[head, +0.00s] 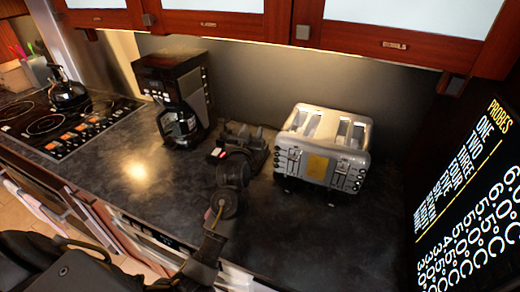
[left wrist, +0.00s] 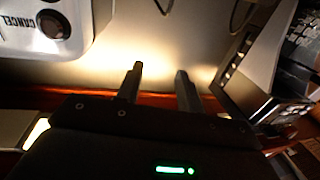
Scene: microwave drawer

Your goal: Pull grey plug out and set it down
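I cannot make out the grey plug in either view. In the left wrist view, thin dark cords (left wrist: 238,14) loop against the pale wall (left wrist: 165,45) at the top. My left gripper (head: 243,130) is over the counter, between the coffee maker and the toaster, and reaches toward the back wall. In the left wrist view its two fingers (left wrist: 158,80) are apart with nothing between them. My arm and gripper hide part of the counter and wall behind them. My right gripper is in neither view.
The silver toaster (head: 322,150) stands close right of my left gripper. The black coffee maker (head: 175,98) stands to its left. Red-brown cabinets (head: 225,20) overhang the back. A stovetop (head: 60,125) is at far left. The dark counter (head: 130,195) is clear at front left.

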